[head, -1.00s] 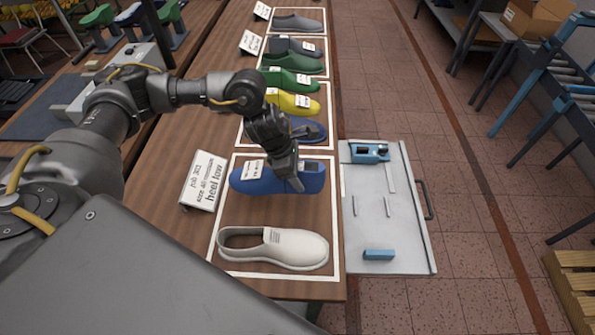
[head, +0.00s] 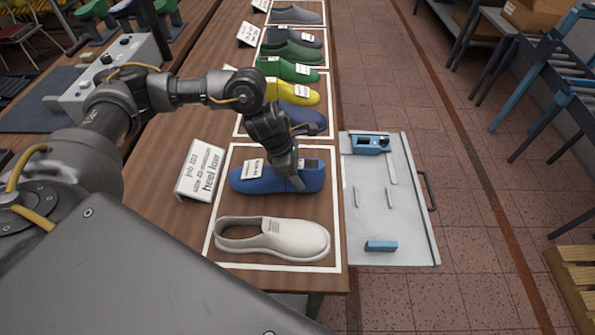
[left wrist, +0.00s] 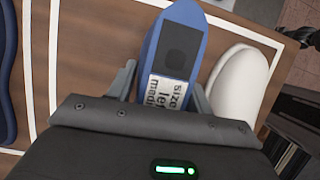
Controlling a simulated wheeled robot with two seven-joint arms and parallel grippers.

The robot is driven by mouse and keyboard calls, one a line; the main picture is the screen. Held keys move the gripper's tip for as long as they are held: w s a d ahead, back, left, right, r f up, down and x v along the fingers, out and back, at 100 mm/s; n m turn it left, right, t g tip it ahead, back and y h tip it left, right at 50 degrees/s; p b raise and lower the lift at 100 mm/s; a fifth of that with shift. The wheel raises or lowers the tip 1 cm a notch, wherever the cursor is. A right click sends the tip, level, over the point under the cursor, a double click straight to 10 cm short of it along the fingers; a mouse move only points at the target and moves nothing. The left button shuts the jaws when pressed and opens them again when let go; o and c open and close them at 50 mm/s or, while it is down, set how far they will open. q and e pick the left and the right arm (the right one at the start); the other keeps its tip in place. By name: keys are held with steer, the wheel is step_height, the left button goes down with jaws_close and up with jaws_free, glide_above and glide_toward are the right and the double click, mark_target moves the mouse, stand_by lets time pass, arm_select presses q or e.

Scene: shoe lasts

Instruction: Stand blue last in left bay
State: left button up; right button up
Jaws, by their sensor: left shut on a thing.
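The blue last (head: 250,183) lies lengthwise over the nearest white-outlined area of the bench, with a white label on it. My left gripper (head: 297,178) reaches down onto its right end and is shut on it. The left wrist view shows the blue last (left wrist: 181,50) between the two fingers, with a dark square and the label on top. Whether it is clear of the bench I cannot tell. A pale grey board (head: 372,222) at the bench's right edge carries a blue fixture (head: 370,144), two thin upright strips and a blue block (head: 381,246). My right gripper is out of view.
A white last (head: 272,238) lies just in front of the blue one, in the same outline. A sign (head: 200,170) reading "heel low" stands left. Yellow (head: 298,93), green (head: 288,69) and other lasts line the bench behind.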

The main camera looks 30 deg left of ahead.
arm_select(q)
steer(key=shift+w+d+f+b, duration=0.1)
steer(key=shift+d+f+b, duration=0.05)
steer(key=shift+f+b, duration=1.1)
steer(key=shift+f, duration=0.3)
steer(key=o, duration=1.7)
steer(key=shift+c, duration=0.2)
steer(key=b+v, duration=0.2)
steer(key=v, duration=0.9)
